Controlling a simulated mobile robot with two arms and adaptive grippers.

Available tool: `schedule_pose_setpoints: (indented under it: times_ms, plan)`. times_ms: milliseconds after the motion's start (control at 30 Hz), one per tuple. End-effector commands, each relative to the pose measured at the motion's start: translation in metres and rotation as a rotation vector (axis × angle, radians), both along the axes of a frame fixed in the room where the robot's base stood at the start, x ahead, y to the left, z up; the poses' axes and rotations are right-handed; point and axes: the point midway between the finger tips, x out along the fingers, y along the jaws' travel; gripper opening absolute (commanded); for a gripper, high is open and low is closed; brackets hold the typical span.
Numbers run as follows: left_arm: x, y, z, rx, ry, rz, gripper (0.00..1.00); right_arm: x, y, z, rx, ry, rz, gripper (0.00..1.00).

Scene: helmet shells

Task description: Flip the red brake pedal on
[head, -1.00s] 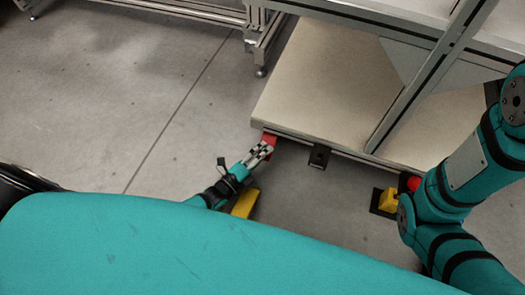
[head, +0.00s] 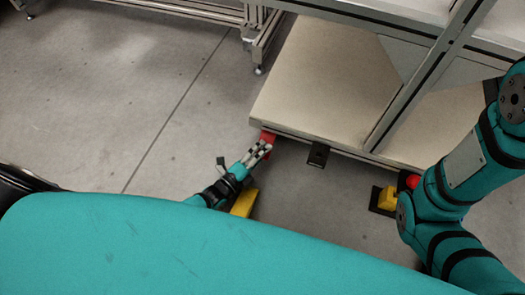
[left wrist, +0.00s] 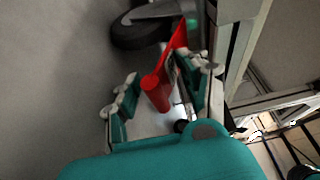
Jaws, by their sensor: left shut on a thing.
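The red brake pedal (head: 268,138) shows at the near left corner of the workbench, low by the floor, partly hidden by my left gripper (head: 258,153). In the left wrist view, the red pedal (left wrist: 157,93) has a rounded end and a flat arm that runs up and right. It lies between the two fingers of my left gripper (left wrist: 166,78), closer to the right finger. The left gripper is shut on it. My right arm comes in at the right, but its gripper is not in view.
The workbench's lower shelf (head: 320,85) is bare. A black bracket (head: 318,155) hangs from its front edge. A yellow block on a black base (head: 387,200) and a red round part (head: 412,181) are near my right arm. A dark caster wheel (left wrist: 140,30) is close to the pedal. Floor at left is clear.

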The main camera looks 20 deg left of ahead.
Motion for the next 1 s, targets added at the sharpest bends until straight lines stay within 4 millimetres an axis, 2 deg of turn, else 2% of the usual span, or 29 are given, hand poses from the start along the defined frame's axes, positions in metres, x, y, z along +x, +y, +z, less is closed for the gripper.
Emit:
schedule_pose_setpoints:
  times_ms: [167, 500, 633, 800, 1000]
  plan:
    - [-0.010, 0.005, -0.002, 0.002, 0.005, 0.001, 0.38, 0.001, 0.000, 0.000, 0.001, 0.002, 0.000, 0.40]
    - [-0.073, 0.033, -0.002, 0.001, 0.005, 0.001, 0.38, 0.000, 0.000, 0.000, 0.000, 0.000, 0.000, 0.40]
    - [-0.093, 0.042, -0.001, 0.002, 0.004, -0.001, 0.38, 0.000, 0.000, 0.000, 0.000, 0.000, 0.000, 0.40]
    - [-0.106, 0.048, 0.000, -0.001, 0.000, -0.001, 0.38, 0.000, 0.000, 0.000, -0.001, -0.001, 0.000, 0.40]
    - [-0.108, 0.049, 0.000, 0.000, -0.001, -0.001, 0.38, 0.000, 0.000, 0.000, -0.001, -0.001, 0.000, 0.40]
